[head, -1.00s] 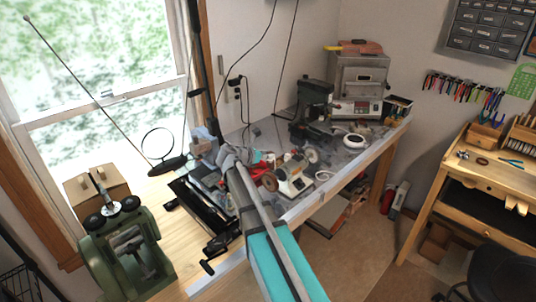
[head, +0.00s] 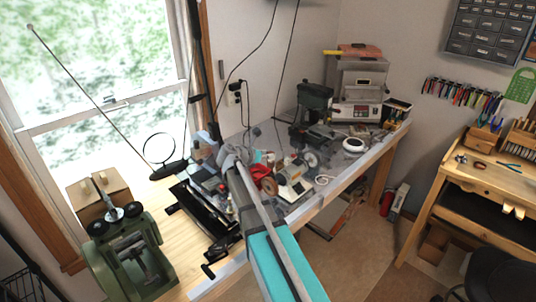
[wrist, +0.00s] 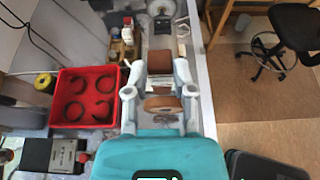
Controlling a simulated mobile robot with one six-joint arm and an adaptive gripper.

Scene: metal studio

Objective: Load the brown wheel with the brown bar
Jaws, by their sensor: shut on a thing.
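In the wrist view my gripper (wrist: 160,66) is shut on the brown bar (wrist: 160,62), a small brown block between the two fingertips. The brown wheel (wrist: 163,103) shows between the fingers, lower in the picture than the bar. I cannot tell whether bar and wheel touch. In the head view the brown wheel (head: 270,187) is at the left end of a small pale machine (head: 295,188), with a grey wheel (head: 310,159) at its other end. My arm hides the bar and most of my gripper in the head view.
A red tray (wrist: 60,119) with several dark rings lies left of my gripper in the wrist view. Small bottles (wrist: 127,32) stand beyond it. The bench's front edge (wrist: 202,70) is close on the right. A drill press (head: 313,100) stands farther back on the crowded bench.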

